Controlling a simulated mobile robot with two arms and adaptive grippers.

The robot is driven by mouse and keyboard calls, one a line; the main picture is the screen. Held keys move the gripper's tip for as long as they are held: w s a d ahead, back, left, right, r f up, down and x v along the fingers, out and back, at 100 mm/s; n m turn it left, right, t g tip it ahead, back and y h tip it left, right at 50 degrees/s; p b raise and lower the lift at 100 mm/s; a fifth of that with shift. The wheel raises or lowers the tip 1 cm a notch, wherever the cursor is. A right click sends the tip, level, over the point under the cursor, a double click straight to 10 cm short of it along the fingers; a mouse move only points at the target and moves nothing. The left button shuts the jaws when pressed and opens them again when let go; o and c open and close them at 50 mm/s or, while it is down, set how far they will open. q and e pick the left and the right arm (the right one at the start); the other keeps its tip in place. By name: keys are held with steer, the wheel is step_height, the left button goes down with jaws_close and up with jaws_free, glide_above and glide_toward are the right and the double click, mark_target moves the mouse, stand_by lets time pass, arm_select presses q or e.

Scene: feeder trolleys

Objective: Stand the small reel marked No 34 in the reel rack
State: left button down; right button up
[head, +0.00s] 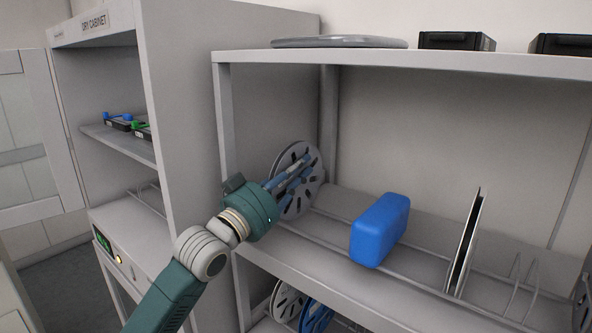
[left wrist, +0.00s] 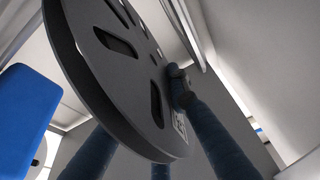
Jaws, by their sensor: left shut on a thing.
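My left gripper (head: 290,185) is shut on a grey slotted reel (head: 283,160) at the left end of the open shelf. The reel is upright, its flat face towards the head camera. In the left wrist view the reel (left wrist: 105,75) fills the middle, with blue fingers around its edge. A small white label shows on it, but its number is not clear to me. The wire reel rack (head: 415,256) runs along the shelf. I cannot tell whether the reel touches its wires. My right gripper is not in view.
A blue block (head: 380,230) stands in the rack, right of the reel. More reels (head: 288,303) stand on the lower shelf. The open dry cabinet (head: 190,110) is at left.

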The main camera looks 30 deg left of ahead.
mark_target(274, 191)
arm_select(q)
steer(key=shift+f, duration=0.15)
stand_by(0.6)
steer(key=c, duration=1.6)
jaws_free()
steer(key=shift+o, duration=0.2)
steer(key=shift+s+f, duration=0.3)
steer(key=shift+s, duration=0.1)
steer(key=b+v, duration=0.2)
steer(key=v, duration=0.4)
steer(key=shift+s+a+b, duration=0.1)
steer(key=shift+s+b, duration=0.25)
steer(key=shift+s, duration=0.2)
steer(key=shift+s+r, duration=0.1)
